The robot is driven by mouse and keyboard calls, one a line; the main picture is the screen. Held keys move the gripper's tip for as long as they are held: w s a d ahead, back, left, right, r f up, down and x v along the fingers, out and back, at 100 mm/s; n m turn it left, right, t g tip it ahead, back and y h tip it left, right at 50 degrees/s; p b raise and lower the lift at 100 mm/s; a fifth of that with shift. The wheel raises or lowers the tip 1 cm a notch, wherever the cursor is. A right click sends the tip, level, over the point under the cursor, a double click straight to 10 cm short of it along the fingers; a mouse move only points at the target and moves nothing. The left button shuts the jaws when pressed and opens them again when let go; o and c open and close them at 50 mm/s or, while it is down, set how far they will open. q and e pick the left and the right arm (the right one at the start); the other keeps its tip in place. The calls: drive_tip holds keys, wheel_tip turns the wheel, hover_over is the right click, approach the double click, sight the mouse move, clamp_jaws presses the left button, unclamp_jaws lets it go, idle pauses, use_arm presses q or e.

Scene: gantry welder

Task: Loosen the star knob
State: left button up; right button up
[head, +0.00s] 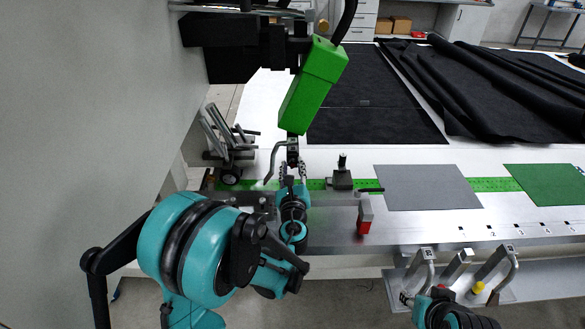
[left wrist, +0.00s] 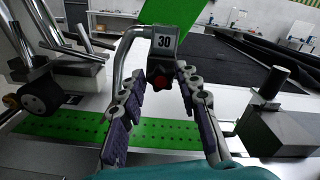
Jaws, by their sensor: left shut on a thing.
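The star knob (left wrist: 158,84) is small and dark red, on the front of a grey block marked 30 (left wrist: 161,42) in the left wrist view. In the head view the block (head: 293,156) hangs under a green welder head (head: 315,82), and the knob cannot be made out. My left gripper (head: 292,174) reaches up to it from the front. In the left wrist view its two fingers (left wrist: 167,80) stand on either side of the knob, shut on it, with the tips close to the block. My right gripper (head: 410,298) shows only partly at the bottom right, its fingers unclear.
A bent metal tube (left wrist: 122,62) runs close left of the block. A dark block with a post (head: 342,178) and a red-and-grey piece (head: 365,214) stand to the right. Grey (head: 427,187) and green (head: 549,184) sheets lie on the table. Metal hooks (head: 498,268) line a front shelf.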

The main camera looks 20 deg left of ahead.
use_arm(q)
drive_tip(key=n+b, duration=0.1)
drive_tip(key=n, duration=0.2)
drive_tip(key=shift+a+f, duration=0.1)
drive_tip(key=shift+n+b, duration=0.45)
drive_tip(key=shift+n, duration=1.35)
drive_tip(key=o, duration=1.1)
drive_tip(key=shift+s, duration=0.1)
drive_tip(key=v, duration=1.2)
